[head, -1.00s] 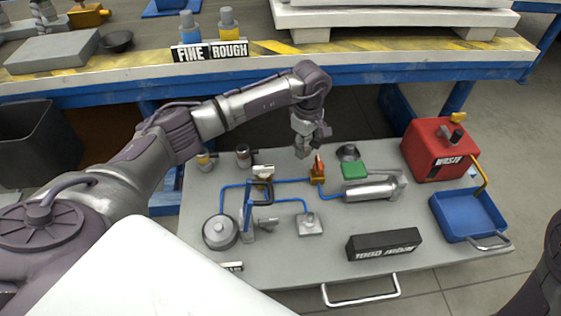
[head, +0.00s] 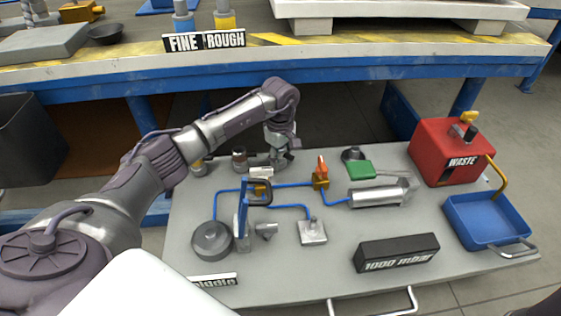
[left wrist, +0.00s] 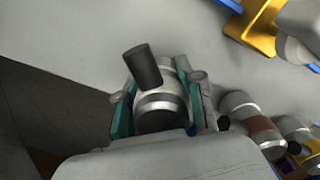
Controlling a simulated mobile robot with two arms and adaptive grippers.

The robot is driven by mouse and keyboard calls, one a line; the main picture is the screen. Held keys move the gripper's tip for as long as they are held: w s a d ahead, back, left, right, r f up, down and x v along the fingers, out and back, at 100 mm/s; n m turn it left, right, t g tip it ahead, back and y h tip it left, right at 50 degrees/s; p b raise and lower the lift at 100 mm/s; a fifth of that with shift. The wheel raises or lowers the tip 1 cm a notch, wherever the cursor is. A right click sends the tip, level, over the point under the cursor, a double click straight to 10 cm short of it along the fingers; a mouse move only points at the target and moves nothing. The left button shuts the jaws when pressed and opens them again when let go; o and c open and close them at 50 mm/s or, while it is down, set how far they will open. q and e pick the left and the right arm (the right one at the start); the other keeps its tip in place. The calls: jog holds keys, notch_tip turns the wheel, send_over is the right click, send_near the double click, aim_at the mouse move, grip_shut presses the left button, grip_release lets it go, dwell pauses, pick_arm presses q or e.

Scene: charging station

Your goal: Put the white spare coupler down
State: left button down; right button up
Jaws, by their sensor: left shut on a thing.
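My left gripper (head: 282,163) is low over the back edge of the grey board (head: 330,270). In the left wrist view the left gripper (left wrist: 160,105) is shut on the white spare coupler (left wrist: 162,112), a pale ringed cylinder with a dark stub (left wrist: 142,66), held between teal pads. In the head view the gripper mostly hides it, and I cannot tell whether it touches the board. A brown-banded coupler (head: 239,157) and a yellow-banded one (head: 197,166) stand to its left. My right gripper is not in view.
Blue tubing with an orange valve (head: 320,172) lies just in front of the gripper. The blue-edged bench (head: 300,78) stands behind.

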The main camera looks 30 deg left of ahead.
pick_arm(q)
jog(key=c, duration=0.7)
grip_release()
